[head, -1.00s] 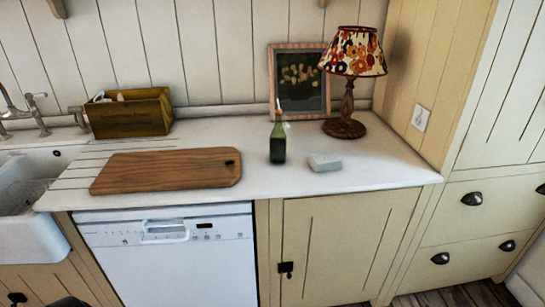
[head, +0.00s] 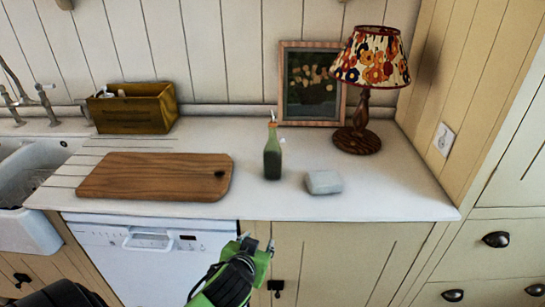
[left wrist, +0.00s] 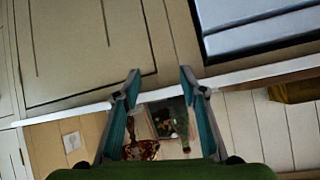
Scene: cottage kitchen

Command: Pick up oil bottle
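The oil bottle (head: 272,158) is dark green glass with a thin pourer on top. It stands upright on the white counter (head: 400,195), near the middle of the head view. My left gripper (head: 257,243), green and black, is below the counter's front edge in that view, apart from the bottle. In the left wrist view the gripper (left wrist: 160,85) is open with nothing between its fingertips. The bottle (left wrist: 181,125) shows beyond, close to one finger in the picture. My right gripper is not in view.
A white block (head: 324,182) lies right of the bottle and a wooden board (head: 150,177) lies left. Behind stand a framed picture (head: 284,75) and a lamp (head: 357,142). A wooden box (head: 135,110) and sink (head: 25,230) are at left. The counter's right front is clear.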

